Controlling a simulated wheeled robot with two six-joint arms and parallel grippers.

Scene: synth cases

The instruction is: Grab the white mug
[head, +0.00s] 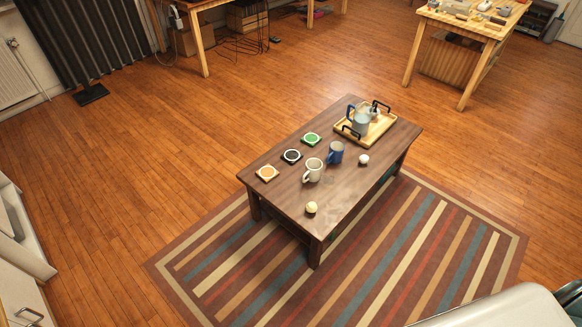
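The white mug (314,170) stands upright on the dark wooden coffee table (290,209), near the middle of its left half. Its handle points to the lower left. A blue mug (337,153) stands just behind it to the right, close to it. Neither of my grippers is in view. Nothing is seen holding the white mug.
Orange, black and green coasters (311,139) lie along the table's back-left edge. A cupcake (311,208) and a small white item (364,159) lie nearer the front. A wooden tray (347,137) holds a pitcher. A striped rug (455,262) lies below; wooden floor (150,150) is open left.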

